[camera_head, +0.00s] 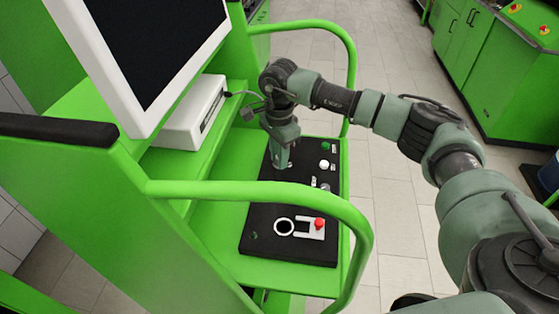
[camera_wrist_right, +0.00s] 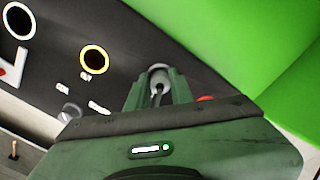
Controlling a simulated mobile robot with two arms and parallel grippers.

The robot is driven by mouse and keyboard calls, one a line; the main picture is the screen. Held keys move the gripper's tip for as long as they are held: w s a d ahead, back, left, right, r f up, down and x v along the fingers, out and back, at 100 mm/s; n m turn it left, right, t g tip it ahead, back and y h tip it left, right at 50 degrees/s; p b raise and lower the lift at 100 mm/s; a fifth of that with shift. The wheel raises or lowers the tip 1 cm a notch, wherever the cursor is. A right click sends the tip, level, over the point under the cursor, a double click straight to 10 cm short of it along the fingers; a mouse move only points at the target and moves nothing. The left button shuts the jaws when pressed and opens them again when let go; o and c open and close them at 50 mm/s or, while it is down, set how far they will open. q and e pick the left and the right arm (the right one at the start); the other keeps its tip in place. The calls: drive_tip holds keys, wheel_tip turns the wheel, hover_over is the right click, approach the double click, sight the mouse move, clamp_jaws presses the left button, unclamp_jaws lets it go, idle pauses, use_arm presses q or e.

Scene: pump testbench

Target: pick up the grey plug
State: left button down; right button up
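My right gripper (camera_head: 281,163) points down at the black panel (camera_head: 258,250) of the green bench. In the right wrist view, its two green fingers (camera_wrist_right: 159,92) stand on either side of a pale grey cylindrical piece (camera_wrist_right: 158,75), which appears to be the grey plug. A dark, thin part runs from it back between the fingers. I cannot tell whether the fingers touch it or grip it. The fingertips are low, at or just above the panel. My left gripper is not in view.
The panel carries a white ring (camera_head: 284,227), a red button (camera_head: 319,223) and small knobs. A yellow-rimmed round hole (camera_wrist_right: 95,60) shows in the wrist view. A green rail (camera_head: 270,190) curves around the bench front. A monitor (camera_head: 150,50) and white box (camera_head: 195,112) stand left.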

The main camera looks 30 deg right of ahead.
clamp_jaws()
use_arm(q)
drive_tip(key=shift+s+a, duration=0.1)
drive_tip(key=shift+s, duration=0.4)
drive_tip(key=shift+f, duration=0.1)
use_arm(e)
drive_tip(key=shift+r, duration=0.15)
